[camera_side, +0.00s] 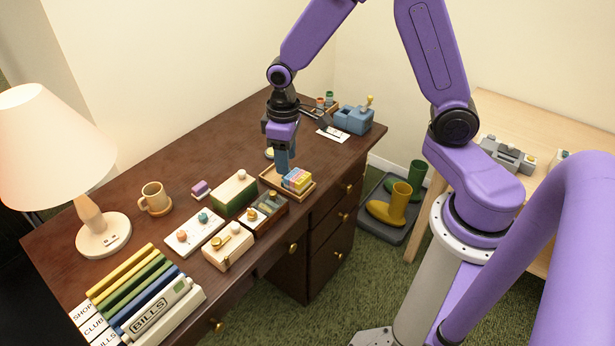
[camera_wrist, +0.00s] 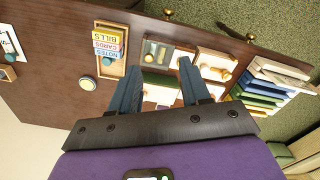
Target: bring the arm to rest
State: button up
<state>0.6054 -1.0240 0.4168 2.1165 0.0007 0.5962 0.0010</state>
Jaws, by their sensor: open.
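My purple arm reaches over the dark wooden desk (camera_side: 130,150) in the side view. My gripper (camera_side: 283,168) points down, close to a wooden tray (camera_side: 273,182) holding a stack of coloured blocks (camera_side: 297,180). In the wrist view my gripper (camera_wrist: 158,72) has its two blue fingers spread apart with nothing between them. The block stack (camera_wrist: 107,42), marked BILLS, CARDS and NOTES, sits in its tray to the left of the fingers there. The exact height of the fingertips above the desk is hard to tell.
Several small boxes with knobs, including a green one (camera_side: 234,194), stand mid-desk. A mug (camera_side: 155,198), a lamp (camera_side: 100,228) and a row of binders (camera_side: 140,295) are at the left. A blue-grey box (camera_side: 353,119) stands at the far end.

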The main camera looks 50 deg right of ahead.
jog(key=s+r+n, duration=0.4)
jog(key=s+r, duration=0.1)
jog(key=s, duration=0.7)
jog(key=s+r+n, duration=0.3)
jog(key=s+r, duration=0.2)
jog(key=s, duration=0.7)
jog(key=shift+n, duration=0.4)
jog(key=shift+w, duration=0.1)
